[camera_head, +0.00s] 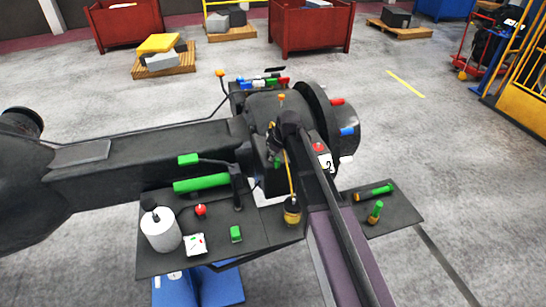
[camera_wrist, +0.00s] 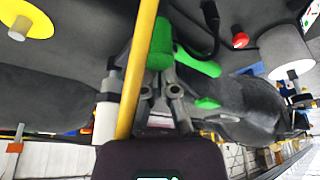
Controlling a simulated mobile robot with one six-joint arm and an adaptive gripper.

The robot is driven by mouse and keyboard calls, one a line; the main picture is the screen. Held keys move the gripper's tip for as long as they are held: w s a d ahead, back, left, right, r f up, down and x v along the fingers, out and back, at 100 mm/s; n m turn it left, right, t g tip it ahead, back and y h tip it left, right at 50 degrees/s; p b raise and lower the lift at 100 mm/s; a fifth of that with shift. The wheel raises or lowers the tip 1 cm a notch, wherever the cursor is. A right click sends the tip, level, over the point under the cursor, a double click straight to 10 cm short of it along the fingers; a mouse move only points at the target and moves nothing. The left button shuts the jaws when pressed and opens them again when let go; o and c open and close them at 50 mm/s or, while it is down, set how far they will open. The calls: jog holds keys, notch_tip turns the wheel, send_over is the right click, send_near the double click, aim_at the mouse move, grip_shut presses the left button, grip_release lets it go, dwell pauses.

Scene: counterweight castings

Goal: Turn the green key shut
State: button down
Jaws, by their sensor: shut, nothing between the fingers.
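My gripper (camera_head: 276,155) is shut and empty beside the dark machine housing. In the wrist view its fingers (camera_wrist: 165,95) are drawn together, with a green rounded piece (camera_wrist: 161,40) close by them; I cannot tell whether they touch it. A small green piece (camera_head: 277,163) shows at the fingertips in the head view, partly hidden by my arm. It may be the green key, but its shape and turn are unclear. Another upright green handle on a brass-coloured base (camera_head: 376,209) stands on the right-hand dark plate.
A yellow rod (camera_wrist: 139,65) runs close beside my fingers. The left dark plate (camera_head: 155,265) holds a white cylinder (camera_head: 161,231), a red knob (camera_head: 200,210) and a green block (camera_head: 236,233). A green cylinder (camera_head: 200,183) lies behind them. Open floor lies to the right.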

jog(key=shift+w+a, duration=0.1)
jog(key=shift+a, duration=0.05)
jog(key=shift+w+a, duration=0.2)
jog(key=shift+a, duration=0.4)
jog(key=shift+w+a+r+p, duration=0.2)
jog(key=shift+a+r+p, duration=0.05)
jog(key=shift+a, duration=0.25)
jog(key=shift+w+a+r+p, duration=0.2)
jog(key=shift+a+r+p, duration=0.05)
jog(key=shift+a, duration=0.25)
jog(key=shift+p+v, duration=1.1)
jog(key=shift+v, duration=0.15)
jog(key=w+p+v, duration=0.1)
jog(key=p+v, duration=0.5)
jog(key=shift+s+d+r, duration=0.25)
jog(key=shift+s, duration=0.1)
